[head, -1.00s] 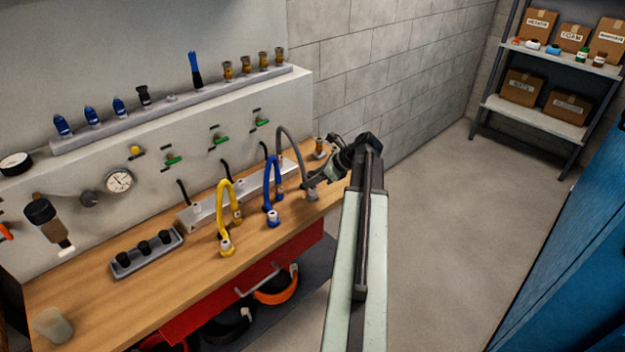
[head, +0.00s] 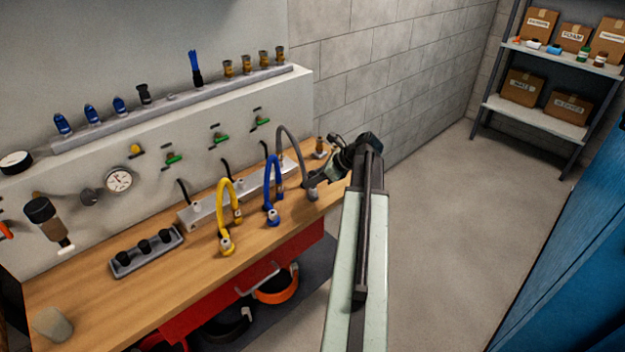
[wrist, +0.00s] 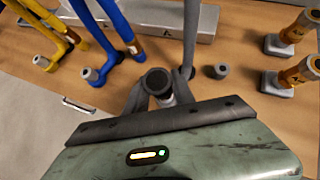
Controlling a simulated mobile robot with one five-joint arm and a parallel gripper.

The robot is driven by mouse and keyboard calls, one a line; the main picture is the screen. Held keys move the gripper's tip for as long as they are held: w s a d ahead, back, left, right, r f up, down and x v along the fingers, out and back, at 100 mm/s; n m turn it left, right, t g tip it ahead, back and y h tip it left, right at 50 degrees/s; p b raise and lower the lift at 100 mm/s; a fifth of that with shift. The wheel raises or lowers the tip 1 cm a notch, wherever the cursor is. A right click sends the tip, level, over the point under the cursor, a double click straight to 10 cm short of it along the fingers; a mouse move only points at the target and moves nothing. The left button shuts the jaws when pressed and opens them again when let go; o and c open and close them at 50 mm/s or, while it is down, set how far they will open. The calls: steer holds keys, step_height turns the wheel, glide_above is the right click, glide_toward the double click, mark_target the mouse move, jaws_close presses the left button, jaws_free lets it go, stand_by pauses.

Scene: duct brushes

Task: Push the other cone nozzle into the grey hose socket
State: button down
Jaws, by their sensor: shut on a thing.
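In the wrist view my gripper (wrist: 154,98) is shut on a dark, round-topped piece (wrist: 157,80), apparently the cone nozzle. A light grey collar (wrist: 167,98) shows right below it, apparently the grey hose socket. I cannot tell whether the piece is seated in it or only above it. In the head view the grey hose (head: 292,140) arches down to its socket (head: 312,193) on the bench, with my gripper (head: 326,176) beside and behind it. The held piece cannot be made out there.
The blue hose (head: 268,180) and yellow hose (head: 221,205) stand left of the grey one. A wall rail (head: 205,98) holds several fittings.

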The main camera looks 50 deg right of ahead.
steer(key=shift+f, duration=0.35)
steer(key=c, duration=1)
jaws_free()
steer(key=shift+o, duration=0.2)
steer(key=shift+r, duration=0.1)
steer(key=p+v, duration=0.5)
steer(key=v, duration=0.2)
steer(key=shift+s+r, duration=0.15)
steer(key=shift+s, duration=0.15)
steer(key=shift+d, duration=0.1)
